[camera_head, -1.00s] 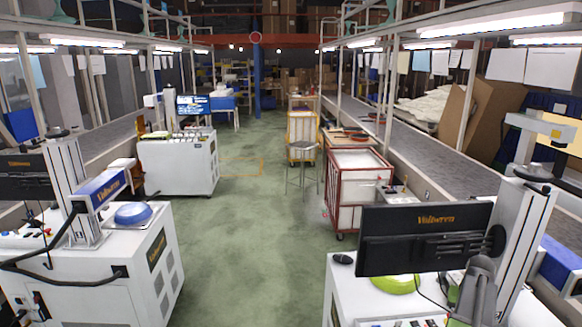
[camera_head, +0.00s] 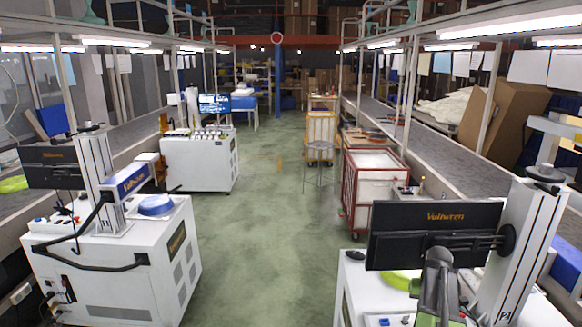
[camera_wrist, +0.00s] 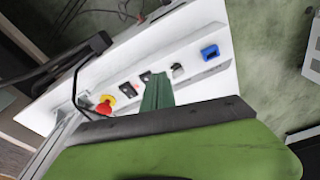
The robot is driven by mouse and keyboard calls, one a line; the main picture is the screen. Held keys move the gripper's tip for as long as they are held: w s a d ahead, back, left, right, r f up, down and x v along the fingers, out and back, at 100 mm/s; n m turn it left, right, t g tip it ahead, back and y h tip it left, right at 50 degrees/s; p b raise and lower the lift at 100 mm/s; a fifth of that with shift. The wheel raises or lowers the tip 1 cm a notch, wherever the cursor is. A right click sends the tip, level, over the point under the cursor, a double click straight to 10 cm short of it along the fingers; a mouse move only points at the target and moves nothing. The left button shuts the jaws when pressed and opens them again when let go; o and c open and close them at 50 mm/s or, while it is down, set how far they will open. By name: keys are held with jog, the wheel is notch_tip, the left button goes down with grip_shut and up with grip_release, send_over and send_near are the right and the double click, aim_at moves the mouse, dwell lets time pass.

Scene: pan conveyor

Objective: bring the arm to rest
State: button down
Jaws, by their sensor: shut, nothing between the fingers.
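My gripper (camera_wrist: 157,92) shows in the wrist view as a green pair of fingers, pressed together and empty. It hangs over a white machine top (camera_wrist: 215,35) with a red and yellow stop button (camera_wrist: 105,104) and a blue socket (camera_wrist: 210,52). My arm (camera_head: 437,285) shows at the bottom right of the head view, grey and green, in front of a black monitor (camera_head: 433,235). The gripper's fingers cannot be made out in the head view.
A white machine (camera_head: 110,260) with a blue pan (camera_head: 156,205) stands at the left. A green pan (camera_head: 398,281) is partly hidden behind the right monitor. A red-framed cart (camera_head: 375,190) stands mid-right. The green floor aisle (camera_head: 265,240) between is clear.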

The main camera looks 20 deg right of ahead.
jog(key=w+a+n, duration=0.2)
jog(key=w+a, duration=0.1)
jog(key=a, duration=0.8)
jog(key=w+a+n, duration=0.2)
jog(key=w+a, duration=0.1)
jog(key=a, duration=0.7)
jog(key=w+a+n, duration=0.2)
jog(key=w+a, duration=0.2)
jog(key=a, duration=0.7)
jog(key=s+a, duration=0.4)
jog(key=a, duration=0.3)
jog(key=s+a+g, duration=0.1)
jog(key=s+a, duration=0.2)
jog(key=a, duration=0.5)
jog(key=shift+s+n+y, duration=0.4)
jog(key=shift+d, duration=0.1)
